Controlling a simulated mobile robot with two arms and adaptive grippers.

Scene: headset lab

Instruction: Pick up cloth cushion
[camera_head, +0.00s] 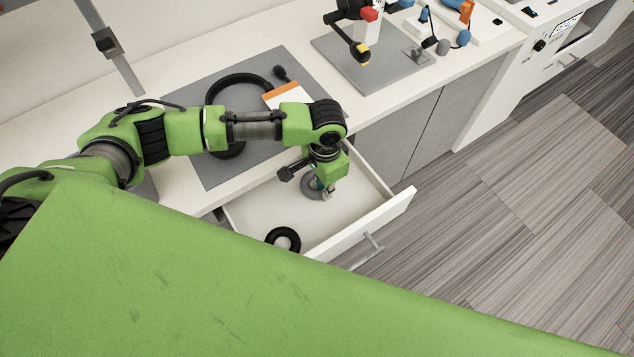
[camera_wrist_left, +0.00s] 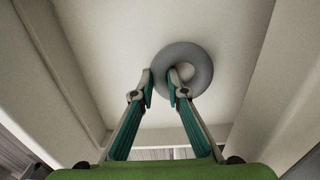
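The cloth cushion (camera_head: 310,187) is a soft grey ring in the open white drawer. It also shows in the left wrist view (camera_wrist_left: 199,57), with its round hole visible. My left gripper (camera_head: 318,190) reaches down into the drawer at the ring. In the left wrist view my left gripper's fingertips (camera_wrist_left: 160,88) are close together, one on each side of the left part of the ring's rim, and look shut on it. The ring appears at the drawer floor; whether it is clear of it I cannot tell. My right gripper is not in view.
A black ring (camera_head: 284,239) lies nearer in the drawer (camera_head: 345,238). A grey mat (camera_head: 203,97) on the counter above holds a black headband (camera_head: 212,92) and an orange-and-white pad (camera_head: 282,94). A second mat (camera_head: 378,79) with a device stands farther right. The drawer walls surround my gripper.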

